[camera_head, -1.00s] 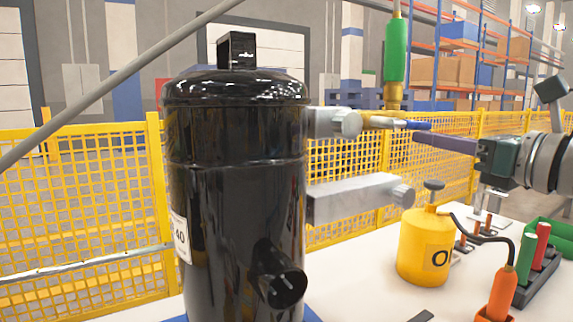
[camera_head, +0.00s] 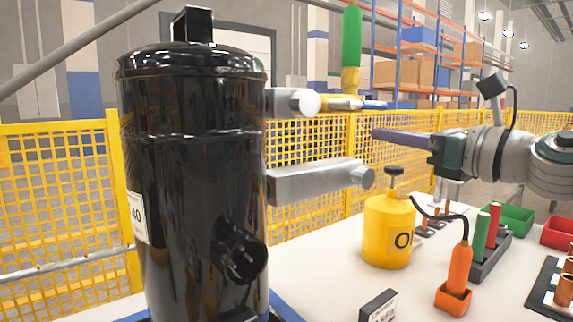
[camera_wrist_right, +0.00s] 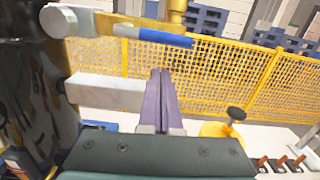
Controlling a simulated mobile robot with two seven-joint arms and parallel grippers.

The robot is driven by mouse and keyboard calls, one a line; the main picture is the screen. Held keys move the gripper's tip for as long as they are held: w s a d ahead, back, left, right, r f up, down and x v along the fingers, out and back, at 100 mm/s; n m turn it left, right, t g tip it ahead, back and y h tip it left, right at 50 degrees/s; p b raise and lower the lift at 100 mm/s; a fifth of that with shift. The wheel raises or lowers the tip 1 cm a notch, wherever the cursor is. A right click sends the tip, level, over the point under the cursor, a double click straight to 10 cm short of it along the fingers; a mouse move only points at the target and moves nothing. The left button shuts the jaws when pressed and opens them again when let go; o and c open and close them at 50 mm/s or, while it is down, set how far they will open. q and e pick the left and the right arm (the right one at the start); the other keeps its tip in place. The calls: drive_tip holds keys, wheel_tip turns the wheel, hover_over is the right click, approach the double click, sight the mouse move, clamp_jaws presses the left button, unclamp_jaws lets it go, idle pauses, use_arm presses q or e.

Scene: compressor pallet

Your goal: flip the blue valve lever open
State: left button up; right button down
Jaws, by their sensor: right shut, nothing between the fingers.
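The blue valve lever (camera_head: 374,105) sticks out to the right from the brass valve (camera_head: 338,103), on the upper grey fitting (camera_head: 292,103) of the black compressor tank (camera_head: 190,180). The lever also shows in the right wrist view (camera_wrist_right: 166,38), lying roughly level across the top. My right gripper (camera_head: 376,135) has long purple fingers, shut and empty. Its tips are below the lever with a visible gap in the head view. In the right wrist view the fingers (camera_wrist_right: 160,75) point up toward the lever without covering it. My left gripper is not in view.
The lower grey block (camera_head: 315,182) juts from the tank below the fingers. A green cylinder (camera_head: 352,35) rises above the valve. A yellow canister (camera_head: 388,232) and an orange-handled tool (camera_head: 460,270) stand on the white table. A yellow mesh fence (camera_head: 300,150) runs behind.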

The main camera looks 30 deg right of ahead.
drive_tip(key=s+f, duration=0.1)
drive_tip(key=s, duration=0.9)
drive_tip(key=shift+s+d+f+b, duration=0.15)
drive_tip(key=shift+d+f+b, duration=0.2)
drive_tip(key=shift+r, duration=0.15)
